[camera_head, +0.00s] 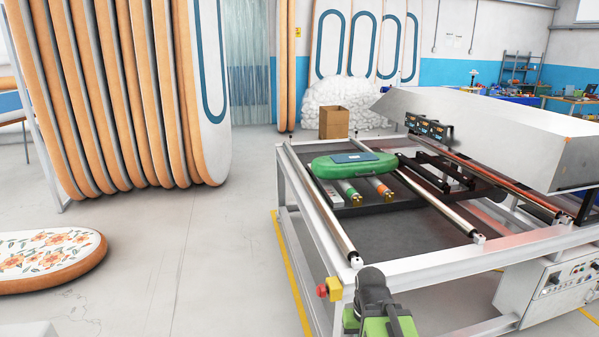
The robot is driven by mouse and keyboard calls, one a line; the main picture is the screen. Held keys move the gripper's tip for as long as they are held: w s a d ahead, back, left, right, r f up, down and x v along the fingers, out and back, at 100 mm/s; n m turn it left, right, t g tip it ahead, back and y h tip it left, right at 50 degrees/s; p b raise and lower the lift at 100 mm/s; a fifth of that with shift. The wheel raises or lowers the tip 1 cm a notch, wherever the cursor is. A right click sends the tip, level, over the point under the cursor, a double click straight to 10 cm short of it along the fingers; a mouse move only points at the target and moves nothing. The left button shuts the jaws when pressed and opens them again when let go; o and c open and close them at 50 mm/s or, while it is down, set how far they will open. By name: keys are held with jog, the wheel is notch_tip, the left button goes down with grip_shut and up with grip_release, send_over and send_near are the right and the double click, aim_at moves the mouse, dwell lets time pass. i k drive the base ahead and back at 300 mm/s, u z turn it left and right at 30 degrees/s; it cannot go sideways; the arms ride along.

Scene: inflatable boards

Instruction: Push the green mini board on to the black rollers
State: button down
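The green mini board (322,167) is a flat rounded slab with a dark blue patch on top. It lies level inside the far left part of a white machine frame (303,225). Black bars (436,176), which may be the black rollers, sit to its right beside the machine's hood. I cannot tell for sure that they are rollers. A dark and green part, likely of my arm (374,300), shows at the bottom by the frame's near corner, well apart from the board. My gripper's fingers do not show.
Long silver rollers (440,205) run along the frame. Green and orange cylinders (380,188) lie beside the board's near edge. A red and yellow button box (330,289) is on the near left corner. A floral board (45,258) lies left. Floor between is clear.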

aim_at(324, 167)
jog(key=u, duration=0.6)
jog(key=i, duration=2.1)
jog(key=u, duration=0.25)
jog(key=i, duration=2.6)
jog(key=z, duration=0.4)
